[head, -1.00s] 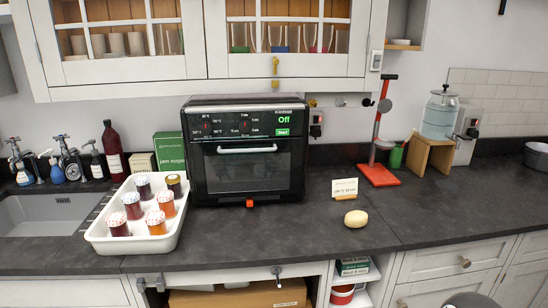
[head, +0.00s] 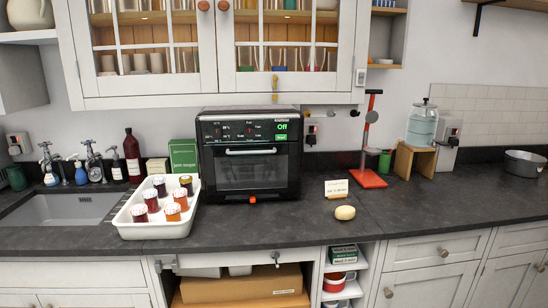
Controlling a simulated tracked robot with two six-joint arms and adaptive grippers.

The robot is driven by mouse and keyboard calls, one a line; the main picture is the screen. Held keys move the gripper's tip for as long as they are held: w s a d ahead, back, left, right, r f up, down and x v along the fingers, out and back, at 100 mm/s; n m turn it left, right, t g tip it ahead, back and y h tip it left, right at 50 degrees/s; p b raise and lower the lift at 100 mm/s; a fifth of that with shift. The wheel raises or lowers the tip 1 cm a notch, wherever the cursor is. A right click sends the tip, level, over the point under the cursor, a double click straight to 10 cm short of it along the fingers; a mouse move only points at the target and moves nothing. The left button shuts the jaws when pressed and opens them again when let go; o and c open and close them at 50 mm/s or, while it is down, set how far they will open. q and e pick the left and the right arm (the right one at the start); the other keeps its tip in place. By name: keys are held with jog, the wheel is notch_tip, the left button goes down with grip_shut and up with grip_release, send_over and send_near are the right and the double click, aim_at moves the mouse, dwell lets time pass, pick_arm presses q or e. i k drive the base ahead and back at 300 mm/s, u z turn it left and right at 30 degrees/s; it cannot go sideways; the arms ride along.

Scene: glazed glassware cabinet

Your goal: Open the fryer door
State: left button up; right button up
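The fryer (head: 212,170) is a black box-shaped oven on the dark worktop, left of the middle of the head view. Its front door (head: 249,171) is closed, with a dark window and a pale horizontal handle (head: 250,152) across the top. The control panel (head: 240,131) above the door has a green "Off" display and a green "Start" button. A small orange-red piece (head: 252,199) sits at the bottom middle of the front. Neither of my grippers is in the head view, and nothing touches the handle.
A white tray (head: 128,231) of several jars stands close to the fryer's left. A small sign (head: 336,188), a pale oval object (head: 345,212) and a red stand (head: 368,178) are to its right. Glazed cabinet doors (head: 277,44) hang above. The worktop directly before the fryer is clear.

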aim_at(258, 168)
jog(key=u, duration=0.15)
jog(key=i, duration=0.85)
